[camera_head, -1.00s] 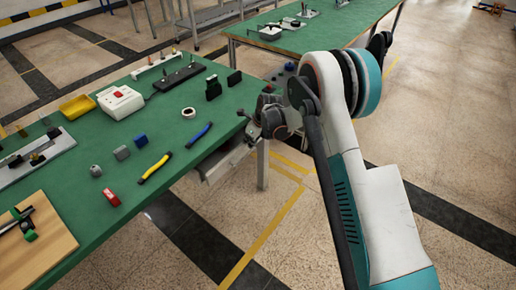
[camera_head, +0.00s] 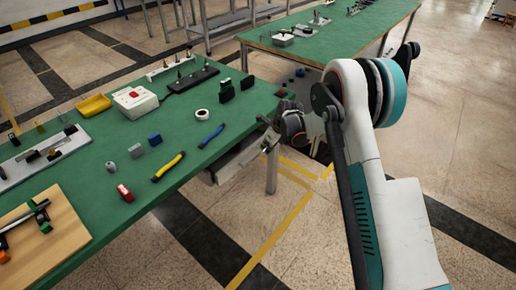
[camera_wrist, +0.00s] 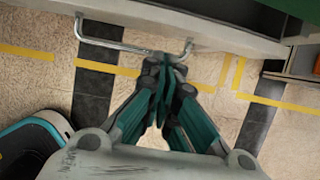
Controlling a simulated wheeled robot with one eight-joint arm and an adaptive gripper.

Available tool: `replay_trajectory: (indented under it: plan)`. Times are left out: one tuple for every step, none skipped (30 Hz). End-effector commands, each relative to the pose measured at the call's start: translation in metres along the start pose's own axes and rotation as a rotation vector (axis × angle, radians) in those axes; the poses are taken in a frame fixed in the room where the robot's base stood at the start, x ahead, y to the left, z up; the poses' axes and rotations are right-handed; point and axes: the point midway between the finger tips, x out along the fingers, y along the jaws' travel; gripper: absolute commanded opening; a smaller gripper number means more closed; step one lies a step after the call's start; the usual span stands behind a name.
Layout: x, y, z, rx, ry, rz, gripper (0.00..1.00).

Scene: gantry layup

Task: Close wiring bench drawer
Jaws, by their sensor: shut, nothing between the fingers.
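The wiring bench drawer (camera_head: 232,165) is a light grey box under the right edge of the near green bench (camera_head: 165,135). It appears to stick out a little past the edge; how far is hard to tell. In the wrist view, the pale drawer front (camera_wrist: 215,22) crosses the top, with a metal bar handle (camera_wrist: 118,46) on it. My gripper (camera_wrist: 165,62) is shut and empty, its fingertips at the handle's bar, near its right end. I cannot tell whether they touch it. In the head view, my gripper (camera_head: 268,140) is small and dark beside the drawer.
On the bench lie a yellow tool (camera_head: 168,167), a blue tool (camera_head: 211,136), a tape roll (camera_head: 201,115) and a white box (camera_head: 135,102). A second green bench (camera_head: 330,45) stands behind. A bench leg (camera_head: 271,170) is close to my gripper. The floor in front is clear.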

Motion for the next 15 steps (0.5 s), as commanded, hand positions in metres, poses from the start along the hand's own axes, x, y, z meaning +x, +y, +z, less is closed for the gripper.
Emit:
replay_trajectory:
  plan:
    - [-0.017, 0.001, 0.003, 0.000, -0.001, 0.000, 0.00]
    - [-0.025, 0.002, 0.004, 0.000, -0.001, 0.001, 0.00]
    - [-0.034, 0.002, 0.004, 0.000, -0.001, 0.000, 0.00]
    - [-0.041, 0.001, 0.004, 0.000, -0.001, 0.000, 0.00]
    - [-0.048, 0.001, 0.004, 0.000, -0.001, 0.000, 0.00]
    - [-0.056, 0.001, 0.004, 0.000, -0.001, 0.000, 0.00]
    - [-0.061, 0.001, 0.004, 0.000, -0.001, 0.000, 0.00]
    - [-0.067, 0.001, 0.004, 0.000, -0.001, 0.000, 0.00]
    - [-0.073, 0.001, 0.004, 0.000, -0.001, 0.000, 0.00]
    - [-0.078, 0.001, 0.004, 0.000, -0.001, 0.000, 0.00]
    - [-0.082, 0.002, 0.004, 0.000, -0.001, 0.000, 0.00]
    - [-0.087, 0.002, 0.004, 0.000, -0.001, 0.000, 0.00]
    - [-0.090, 0.002, 0.004, 0.000, -0.001, 0.000, 0.00]
    - [-0.092, 0.002, 0.004, 0.000, -0.001, 0.000, 0.00]
    - [-0.095, 0.002, 0.003, -0.001, -0.001, 0.000, 0.00]
